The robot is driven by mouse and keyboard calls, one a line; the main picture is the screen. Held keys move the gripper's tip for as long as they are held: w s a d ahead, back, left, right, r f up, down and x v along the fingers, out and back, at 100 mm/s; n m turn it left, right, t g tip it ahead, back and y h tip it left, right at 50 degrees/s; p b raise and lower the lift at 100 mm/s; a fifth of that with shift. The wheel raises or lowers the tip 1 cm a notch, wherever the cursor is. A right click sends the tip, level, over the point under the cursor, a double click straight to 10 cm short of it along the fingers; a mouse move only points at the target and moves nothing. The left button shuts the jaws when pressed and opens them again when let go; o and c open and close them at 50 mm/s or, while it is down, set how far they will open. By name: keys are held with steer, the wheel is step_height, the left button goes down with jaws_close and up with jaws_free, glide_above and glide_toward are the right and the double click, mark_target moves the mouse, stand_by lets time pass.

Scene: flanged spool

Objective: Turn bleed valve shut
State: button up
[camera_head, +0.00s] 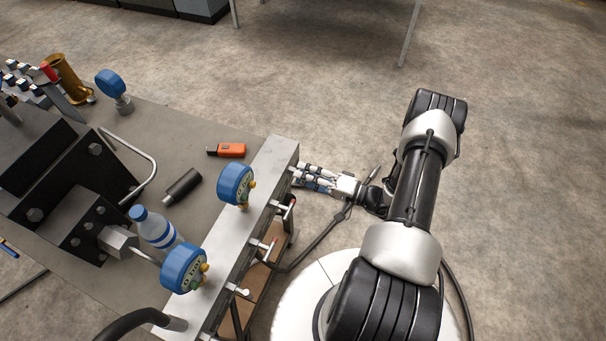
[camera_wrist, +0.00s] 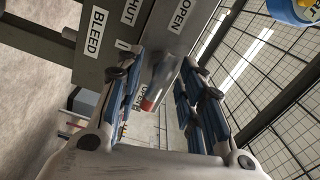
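The bleed valve's handle (camera_wrist: 160,77) is a grey lever with a red tip in the wrist view, below the manifold face. Signs reading BLEED (camera_wrist: 96,30), SHUT (camera_wrist: 130,10) and OPEN (camera_wrist: 179,15) are on that face. A further small OPEN sign shows behind the lever. My gripper (camera_wrist: 162,70) is open, with one finger on each side of the lever and gaps visible between. In the head view my gripper (camera_head: 303,177) is at the far right end of the manifold (camera_head: 215,265), and the bleed handle cannot be made out there.
Other T-handles (camera_head: 268,247) stick out along the manifold's right side, close to my gripper. Two blue gauges (camera_head: 235,184) stand on top. A bottle (camera_head: 155,230), a dark cylinder (camera_head: 182,187) and an orange device (camera_head: 230,150) are on the bench. Floor beyond is clear.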

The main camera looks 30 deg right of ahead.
steer(key=shift+w+a, duration=0.3)
steer(key=shift+w, duration=0.1)
jaws_close()
stand_by(0.4)
